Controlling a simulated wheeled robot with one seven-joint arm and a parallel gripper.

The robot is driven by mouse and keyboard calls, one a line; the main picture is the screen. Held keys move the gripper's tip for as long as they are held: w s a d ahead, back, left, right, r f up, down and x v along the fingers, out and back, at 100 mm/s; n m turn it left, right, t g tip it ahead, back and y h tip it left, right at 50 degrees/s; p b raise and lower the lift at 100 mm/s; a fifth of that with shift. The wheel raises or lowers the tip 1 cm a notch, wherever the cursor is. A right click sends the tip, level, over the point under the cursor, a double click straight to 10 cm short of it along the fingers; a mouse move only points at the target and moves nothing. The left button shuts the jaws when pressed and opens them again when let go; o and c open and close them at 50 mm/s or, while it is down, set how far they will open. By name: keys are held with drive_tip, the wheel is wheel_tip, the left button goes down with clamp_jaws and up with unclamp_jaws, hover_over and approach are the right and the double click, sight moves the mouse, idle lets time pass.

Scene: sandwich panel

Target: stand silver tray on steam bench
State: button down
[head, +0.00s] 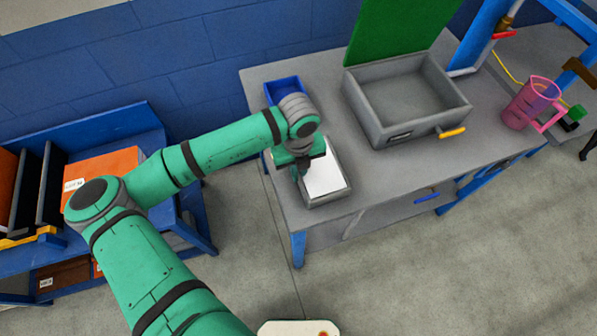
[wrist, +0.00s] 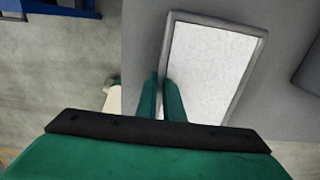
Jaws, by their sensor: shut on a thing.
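The silver tray (head: 325,177) has a grey rim and a pale inside. In the head view it is at the left front part of a grey-topped bench (head: 386,172). In the wrist view the tray (wrist: 212,70) is right of the fingers, its left rim between them. My gripper (head: 300,170) is shut on the tray's left rim. The fingers also show in the wrist view (wrist: 162,98). I cannot tell whether the tray touches the bench top. No label shows which bench is the steam bench.
A pink jug (head: 529,104) stands at the bench's right end. A blue rack (head: 128,125) with orange boxes is at left.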

drive_tip(key=shift+f, duration=0.2)
drive_tip(key=c, duration=1.9)
unclamp_jaws()
drive_tip(key=shift+f, duration=0.1)
